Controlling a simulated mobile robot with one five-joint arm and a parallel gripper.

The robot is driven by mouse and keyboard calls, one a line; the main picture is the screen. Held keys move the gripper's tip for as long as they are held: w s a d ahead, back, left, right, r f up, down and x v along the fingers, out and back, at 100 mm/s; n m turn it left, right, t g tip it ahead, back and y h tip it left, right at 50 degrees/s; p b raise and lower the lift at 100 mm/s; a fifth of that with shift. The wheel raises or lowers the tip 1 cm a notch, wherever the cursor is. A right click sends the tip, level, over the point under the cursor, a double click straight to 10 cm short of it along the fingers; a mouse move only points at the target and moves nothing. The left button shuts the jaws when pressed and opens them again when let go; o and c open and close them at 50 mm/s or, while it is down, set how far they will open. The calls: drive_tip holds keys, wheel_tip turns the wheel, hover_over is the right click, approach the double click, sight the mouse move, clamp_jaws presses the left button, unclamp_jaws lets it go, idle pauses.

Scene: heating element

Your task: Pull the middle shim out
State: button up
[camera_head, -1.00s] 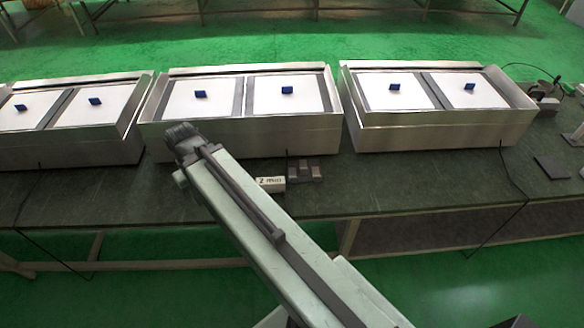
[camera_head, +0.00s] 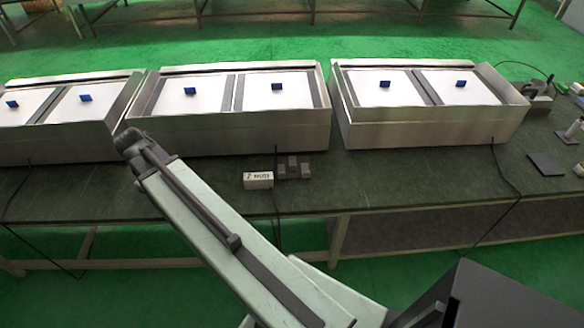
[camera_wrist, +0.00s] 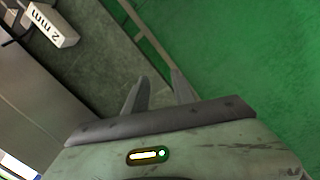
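My gripper (camera_wrist: 160,84) shows two grey fingers apart with nothing between them in the wrist view, above the bench edge and green floor. In the head view my arm reaches left and its end (camera_head: 130,143) is by the front of the middle metal box. A white block marked 2 mm (camera_head: 258,180) lies on the bench, right of my arm's end; it also shows at the top left of the wrist view (camera_wrist: 52,26). A small group of dark grey pieces (camera_head: 293,167) sits beside it. I cannot tell which piece is the middle shim.
Three metal boxes, left (camera_head: 60,150), middle (camera_head: 225,140) and right (camera_head: 430,130), stand along the dark bench (camera_head: 390,190). They hold white panels with blue tabs. Black cables hang over the bench front. A dark flat plate (camera_head: 546,164) lies at the right.

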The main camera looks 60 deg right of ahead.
drive_tip(key=s+d+f+n+g+h+b, duration=0.1)
drive_tip(key=d+f+b, duration=0.15)
drive_tip(key=d, duration=0.85)
drive_tip(key=s+d+f+n+b, duration=0.15)
drive_tip(key=d+f, duration=0.25)
drive_tip(key=d, duration=0.8)
drive_tip(key=n+g+b, duration=0.2)
drive_tip(key=n+b, duration=0.1)
drive_tip(key=b, duration=0.1)
approach(291, 163)
wheel_tip(291, 163, up, 2)
drive_tip(key=s+a, duration=0.3)
drive_tip(key=shift+h, duration=0.3)
drive_tip(key=b+x, duration=0.6)
drive_tip(key=x, duration=0.1)
drive_tip(key=shift+a+b, duration=0.15)
drive_tip(key=shift+b, duration=0.15)
drive_tip(key=shift+s+f+b, duration=0.1)
drive_tip(key=shift+f+b, duration=0.2)
drive_tip(key=shift+f, duration=0.05)
drive_tip(key=shift+r, duration=0.1)
clamp_jaws()
